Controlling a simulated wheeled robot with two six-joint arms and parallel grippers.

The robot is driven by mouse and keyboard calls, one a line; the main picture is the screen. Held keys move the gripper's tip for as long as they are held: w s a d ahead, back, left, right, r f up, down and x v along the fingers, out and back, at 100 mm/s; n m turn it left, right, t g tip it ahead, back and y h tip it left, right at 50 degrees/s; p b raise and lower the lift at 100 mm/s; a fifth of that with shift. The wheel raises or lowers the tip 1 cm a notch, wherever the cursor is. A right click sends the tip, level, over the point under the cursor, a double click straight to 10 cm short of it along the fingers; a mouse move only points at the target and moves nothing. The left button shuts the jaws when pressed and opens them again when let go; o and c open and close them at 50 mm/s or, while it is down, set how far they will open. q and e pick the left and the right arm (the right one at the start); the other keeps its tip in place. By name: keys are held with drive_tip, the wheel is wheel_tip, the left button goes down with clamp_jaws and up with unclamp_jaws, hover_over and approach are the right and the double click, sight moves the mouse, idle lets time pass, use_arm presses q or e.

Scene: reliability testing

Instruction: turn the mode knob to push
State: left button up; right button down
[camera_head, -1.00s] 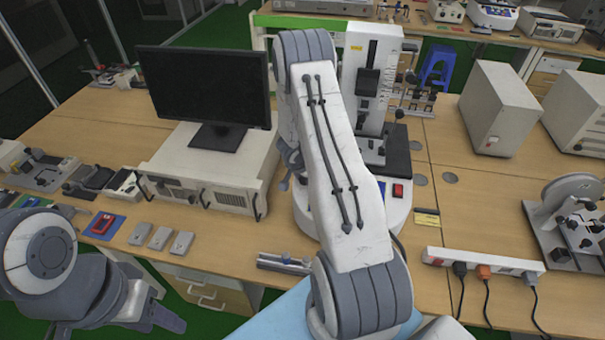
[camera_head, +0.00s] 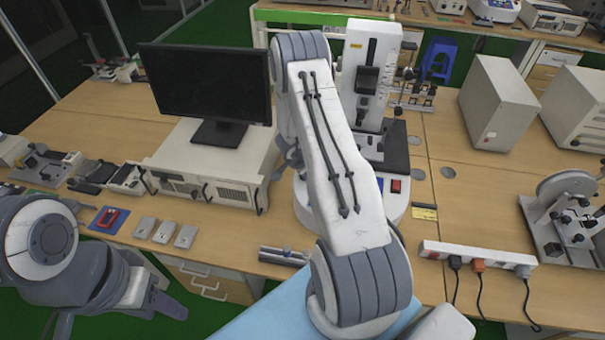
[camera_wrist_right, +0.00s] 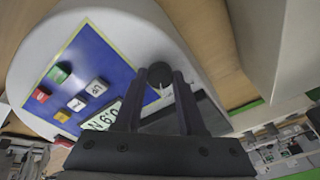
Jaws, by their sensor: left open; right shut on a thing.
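The black mode knob (camera_wrist_right: 160,72) sits at the edge of the blue control panel (camera_wrist_right: 68,68) in the right wrist view. A small pale pointer mark shows just below it. My right gripper (camera_wrist_right: 161,82) is shut on the knob, one finger on each side. The panel has red, green and white buttons and a lit display (camera_wrist_right: 102,116). The panel belongs to the white test stand (camera_head: 370,60). In the head view my right arm hides the knob and right gripper. My left gripper (camera_head: 122,318) is open and empty at the lower left, off the table's front edge.
A monitor (camera_head: 205,90) stands on a white instrument case (camera_head: 215,165) left of the stand. A power strip (camera_head: 477,256) with plugs and a clamp fixture (camera_head: 565,215) lie at the right. Small grey boxes (camera_head: 164,232) lie near the front edge.

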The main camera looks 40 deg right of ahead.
drive_tip(key=shift+s, duration=0.1)
drive_tip(key=c, duration=0.5)
unclamp_jaws()
drive_tip(key=p+v, duration=0.1)
drive_tip(key=v, duration=0.9)
drive_tip(key=shift+r+p, duration=0.2)
drive_tip(key=shift+p, duration=0.2)
drive_tip(key=shift+a, duration=0.2)
